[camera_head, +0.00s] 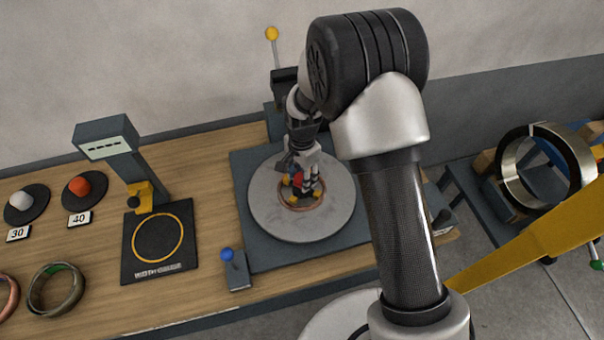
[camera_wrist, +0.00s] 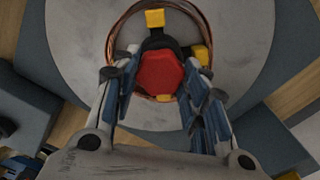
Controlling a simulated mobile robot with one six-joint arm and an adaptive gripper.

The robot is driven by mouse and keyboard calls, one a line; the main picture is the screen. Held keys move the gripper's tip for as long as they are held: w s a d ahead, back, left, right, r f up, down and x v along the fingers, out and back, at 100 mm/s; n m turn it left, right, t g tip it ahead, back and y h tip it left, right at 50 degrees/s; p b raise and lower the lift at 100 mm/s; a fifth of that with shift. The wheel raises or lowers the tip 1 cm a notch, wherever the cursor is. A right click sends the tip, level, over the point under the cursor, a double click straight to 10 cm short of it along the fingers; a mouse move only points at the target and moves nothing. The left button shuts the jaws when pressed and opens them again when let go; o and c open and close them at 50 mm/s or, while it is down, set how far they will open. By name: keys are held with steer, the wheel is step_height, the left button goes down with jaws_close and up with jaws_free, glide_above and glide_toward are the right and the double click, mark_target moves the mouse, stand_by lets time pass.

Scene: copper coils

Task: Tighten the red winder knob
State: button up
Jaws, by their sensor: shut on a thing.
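The red winder knob (camera_wrist: 161,74) is a faceted red cap at the centre of the winder, seen from above in the wrist view. My gripper (camera_wrist: 161,82) is shut on it, with one finger on each side of the knob. In the head view my gripper (camera_head: 303,177) points down over the middle of the round grey winder plate (camera_head: 265,215), and the knob is mostly hidden there. Yellow-tipped black jaws (camera_wrist: 155,19) surround the knob. A copper coil (camera_wrist: 122,37) rings the jaws and lies on the plate.
A lever with a blue ball (camera_head: 227,254) stands at the winder's front left corner. A yellow-ball lever (camera_head: 272,34) rises behind. A yellow bar (camera_head: 530,245) crosses at right.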

steer(key=shift+m, duration=1.5)
steer(key=o, duration=1.1)
steer(key=shift+c, duration=0.2)
step_height(320, 180, up, 12)
